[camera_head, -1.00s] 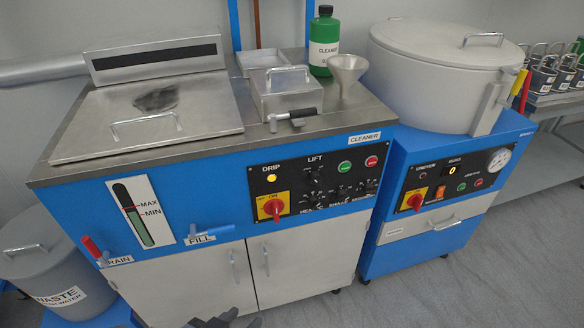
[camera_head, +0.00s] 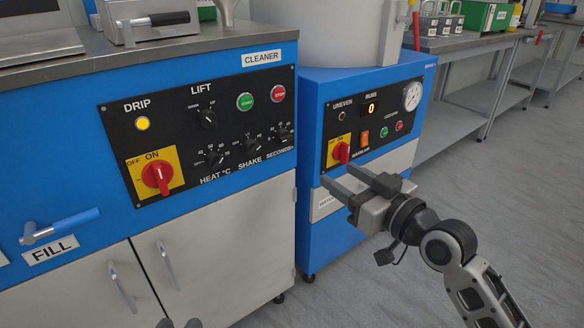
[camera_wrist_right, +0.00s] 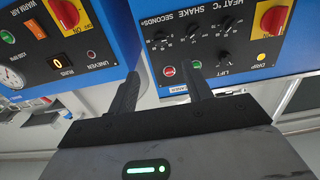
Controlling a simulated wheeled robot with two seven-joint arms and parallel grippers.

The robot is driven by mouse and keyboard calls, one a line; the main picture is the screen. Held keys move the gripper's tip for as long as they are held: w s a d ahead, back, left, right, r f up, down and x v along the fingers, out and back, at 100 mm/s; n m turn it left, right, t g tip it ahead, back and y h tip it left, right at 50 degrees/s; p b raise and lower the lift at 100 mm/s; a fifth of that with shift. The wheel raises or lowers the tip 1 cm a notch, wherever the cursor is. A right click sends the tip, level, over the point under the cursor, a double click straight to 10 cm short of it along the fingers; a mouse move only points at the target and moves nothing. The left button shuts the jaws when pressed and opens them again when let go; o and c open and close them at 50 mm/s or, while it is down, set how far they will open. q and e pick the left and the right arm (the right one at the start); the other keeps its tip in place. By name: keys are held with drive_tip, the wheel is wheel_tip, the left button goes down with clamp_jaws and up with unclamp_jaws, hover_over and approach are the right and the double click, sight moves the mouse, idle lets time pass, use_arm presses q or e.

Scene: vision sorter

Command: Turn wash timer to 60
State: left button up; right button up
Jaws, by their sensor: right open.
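The black SECONDS knob (camera_head: 283,133) sits at the lower right of the cleaner's black control panel; it also shows upside down in the right wrist view (camera_wrist_right: 160,41). Its exact pointer setting is too small to read. My right gripper (camera_head: 336,175) is open and empty, below and to the right of the knob, in front of the second machine. In the right wrist view its fingers (camera_wrist_right: 166,74) point toward the cleaner panel and touch nothing.
Beside the knob are the SHAKE knob (camera_head: 253,143), HEAT knob (camera_head: 214,157), LIFT knob (camera_head: 208,118), green button (camera_head: 245,101), red button (camera_head: 278,93) and red main switch (camera_head: 157,178). The second machine (camera_head: 318,225) stands close on the right. Open floor lies further right.

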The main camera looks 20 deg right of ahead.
sight(288, 141)
drive_tip(key=b+x, duration=0.3)
drive_tip(key=x, duration=1.1)
drive_tip(key=shift+w, duration=0.3)
use_arm(q)
drive_tip(key=shift+w+d+r+t+h+b, duration=0.15)
drive_tip(key=shift+r+t+h, duration=0.1)
drive_tip(key=shift+r, duration=0.15)
drive_tip(key=shift+w+a+r+t+h+b, duration=0.1)
drive_tip(key=shift+w+r+t+h, duration=0.1)
drive_tip(key=shift+r+t, duration=0.15)
drive_tip(key=shift+w+d+r+t+h+b, duration=0.15)
drive_tip(key=shift+r+t+h, duration=0.1)
drive_tip(key=shift+r, duration=0.15)
use_arm(e)
drive_tip(key=shift+w+a, duration=0.3)
drive_tip(key=shift+w, duration=0.3)
drive_tip(key=c, duration=1)
